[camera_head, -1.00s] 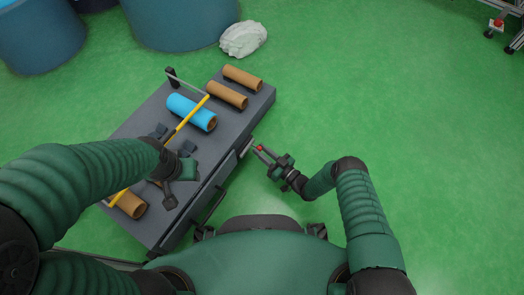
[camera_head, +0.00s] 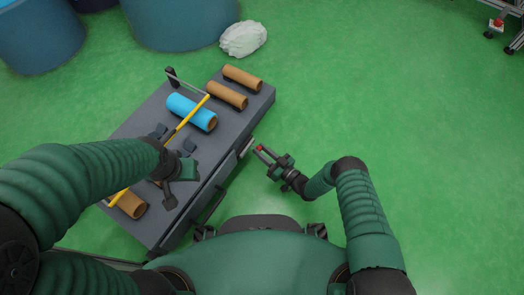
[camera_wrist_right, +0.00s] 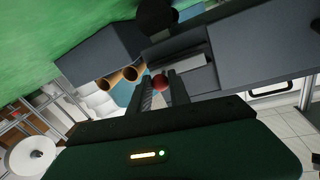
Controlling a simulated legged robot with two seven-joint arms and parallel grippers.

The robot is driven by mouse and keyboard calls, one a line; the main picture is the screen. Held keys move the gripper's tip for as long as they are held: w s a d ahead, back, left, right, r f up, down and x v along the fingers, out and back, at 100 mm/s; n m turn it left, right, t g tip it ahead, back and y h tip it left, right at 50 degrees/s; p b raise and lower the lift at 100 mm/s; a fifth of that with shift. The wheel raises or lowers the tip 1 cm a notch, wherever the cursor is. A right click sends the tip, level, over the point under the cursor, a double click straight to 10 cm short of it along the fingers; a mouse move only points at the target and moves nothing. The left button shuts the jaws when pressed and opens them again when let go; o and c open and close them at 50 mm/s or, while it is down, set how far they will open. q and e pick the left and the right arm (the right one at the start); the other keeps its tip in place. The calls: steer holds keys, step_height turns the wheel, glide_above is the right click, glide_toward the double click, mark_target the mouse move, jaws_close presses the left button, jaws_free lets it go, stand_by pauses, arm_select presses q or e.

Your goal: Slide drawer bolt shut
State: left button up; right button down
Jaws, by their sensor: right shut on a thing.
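My right gripper (camera_head: 264,152) is beside the right front side of the grey bench (camera_head: 255,95). It is shut on a small red knob (camera_head: 259,148), which also shows between its fingers in the right wrist view (camera_wrist_right: 160,82). A pale metal bolt plate (camera_head: 246,148) sits on the bench side next to the knob; it also shows in the right wrist view (camera_wrist_right: 180,66). The drawer front (camera_head: 212,187) has a dark handle (camera_head: 208,208). My left gripper (camera_head: 173,180) is over the bench top; its fingertips are hard to make out.
A blue roll (camera_head: 190,110) and brown tubes (camera_head: 228,95) lie on the bench. A yellow bar (camera_head: 192,112) crosses it. A white crumpled bag (camera_head: 243,39) and blue vats (camera_head: 178,22) are behind.

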arm_select(q)
steer(key=shift+p+v, duration=0.85)
arm_select(e)
steer(key=s, duration=0.1)
steer(key=s+a, duration=0.2)
steer(key=shift+s+a, duration=0.25)
steer(key=shift+s, duration=0.1)
steer(key=c, duration=1.2)
jaws_free()
arm_select(q)
steer(key=shift+w, duration=0.15)
